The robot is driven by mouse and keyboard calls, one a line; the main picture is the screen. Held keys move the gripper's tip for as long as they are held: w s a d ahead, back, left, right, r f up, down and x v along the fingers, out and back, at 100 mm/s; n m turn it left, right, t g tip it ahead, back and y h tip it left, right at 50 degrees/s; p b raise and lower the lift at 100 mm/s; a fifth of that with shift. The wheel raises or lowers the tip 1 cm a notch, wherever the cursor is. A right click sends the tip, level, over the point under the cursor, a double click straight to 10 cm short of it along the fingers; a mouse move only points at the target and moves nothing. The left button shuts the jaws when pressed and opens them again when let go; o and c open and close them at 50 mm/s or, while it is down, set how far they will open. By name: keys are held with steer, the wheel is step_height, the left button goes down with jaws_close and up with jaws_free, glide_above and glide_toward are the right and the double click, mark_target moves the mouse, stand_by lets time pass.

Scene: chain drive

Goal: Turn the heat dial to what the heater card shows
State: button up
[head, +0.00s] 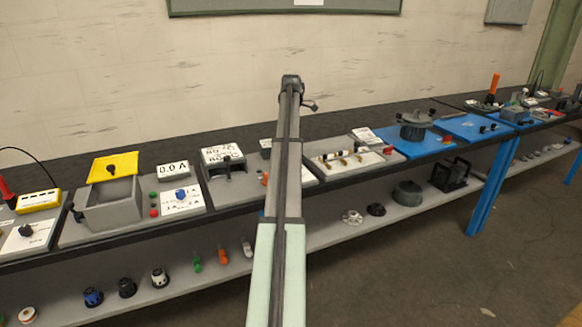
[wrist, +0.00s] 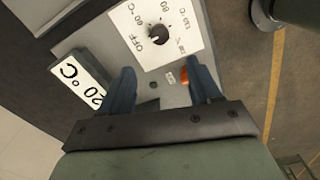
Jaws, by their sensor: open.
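The heat dial (wrist: 158,34) is a black round knob on a white panel (wrist: 190,45) in the wrist view. The panel is printed with OFF and temperature marks in °C. The knob's exact setting is too small to tell. My gripper (wrist: 160,66) is open and empty, its two blue fingers apart below the dial in the picture, not around it. A white display (wrist: 82,82) reading 20 °C lies left of the fingers. In the head view my arm hides the dial and gripper. I cannot pick out the heater card for certain.
Between my fingers lie an orange switch or lamp (wrist: 184,76) and a small green button (wrist: 153,85). A parts board (head: 355,160) stands right.

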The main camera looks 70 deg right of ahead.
step_height(320, 180, down, 13)
steer(key=shift+f, duration=0.1)
stand_by(0.5)
steer(key=shift+c, duration=0.3)
steer(key=c, duration=1)
